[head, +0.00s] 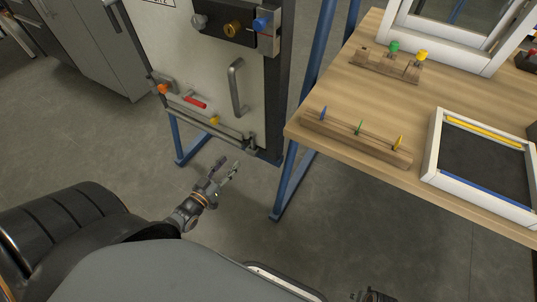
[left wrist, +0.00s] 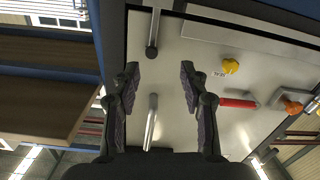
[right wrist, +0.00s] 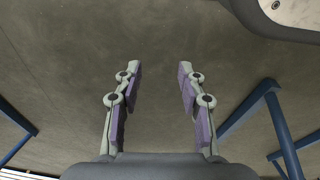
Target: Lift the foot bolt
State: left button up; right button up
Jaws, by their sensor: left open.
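The foot bolt (head: 252,143) is a short grey rod at the lower right corner of the pale door panel (head: 205,65). In the left wrist view the foot bolt (left wrist: 152,35) shows as a dark upright rod with a rounded end, beyond the fingertips and between their lines. My left gripper (head: 230,164) is open and empty, in front of the panel's bottom edge and apart from the bolt. Its two fingers show in the left wrist view (left wrist: 160,68). My right gripper (right wrist: 157,68) is open and empty over bare floor.
The panel carries a grey pull handle (head: 236,88), a red lever (head: 195,102), a yellow knob (head: 215,120) and an orange knob (head: 163,88). Blue frame legs (head: 291,188) stand right of the panel. A wooden table (head: 340,110) with pegs and a tray is at the right.

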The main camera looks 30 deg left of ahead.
aim_at(246, 144)
pick_arm(q)
jog(key=shift+t, duration=0.3)
jog(key=w, duration=0.2)
jog(key=w+d+b, duration=0.1)
jog(key=w, duration=0.1)
jog(key=w+b, duration=0.1)
jog(key=w, duration=0.1)
jog(key=shift+w+d+r, duration=0.25)
jog(key=shift+w+r, duration=0.1)
jog(key=shift+r, duration=0.05)
jog(key=w+b, duration=0.1)
jog(key=w, duration=0.3)
jog(key=shift+d+r+b, duration=0.1)
jog(key=shift+d+b, duration=0.05)
jog(key=shift+b, duration=0.2)
jog(key=shift+w, duration=0.25)
pick_arm(e)
notch_tip(246, 144, up, 11)
jog(key=w+a, duration=0.2)
jog(key=shift+w+a+y, duration=0.3)
jog(key=shift+a, duration=0.05)
jog(key=shift+r, duration=0.1)
pick_arm(q)
grip_shut()
